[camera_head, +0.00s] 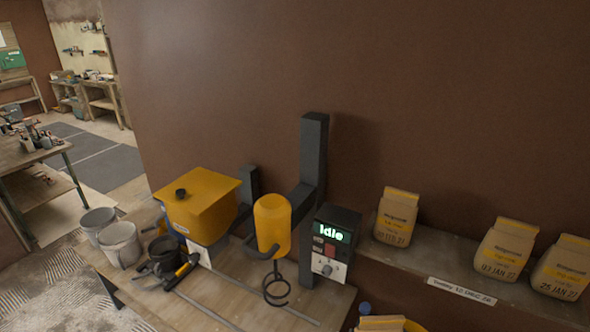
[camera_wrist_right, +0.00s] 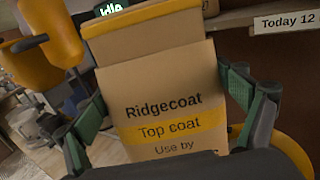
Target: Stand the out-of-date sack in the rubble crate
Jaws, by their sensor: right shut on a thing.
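My right gripper (camera_wrist_right: 165,95) is shut on a tan paper sack (camera_wrist_right: 160,82) with a yellow band. Its print reads "Ridgecoat Top coat Use by"; the date is hidden below. The top of a sack, likely this one, shows at the bottom edge of the head view (camera_head: 381,323). On the shelf stand three similar sacks: a left one (camera_head: 396,217) whose date I cannot read surely, a middle one (camera_head: 502,250) reading 03 JAN 27, and a right one (camera_head: 562,268) reading 25 JAN 27. I cannot make out the rubble crate. My left gripper is out of view.
A sign (camera_head: 461,291) on the shelf edge reads "Today 12 DEC 26". The mixer's control box (camera_head: 331,246) shows "Idle", beside a yellow hopper (camera_head: 197,203) and a yellow cylinder (camera_head: 272,225). Grey buckets (camera_head: 121,244) stand at left. A yellow curved edge (camera_wrist_right: 285,150) lies behind the held sack.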

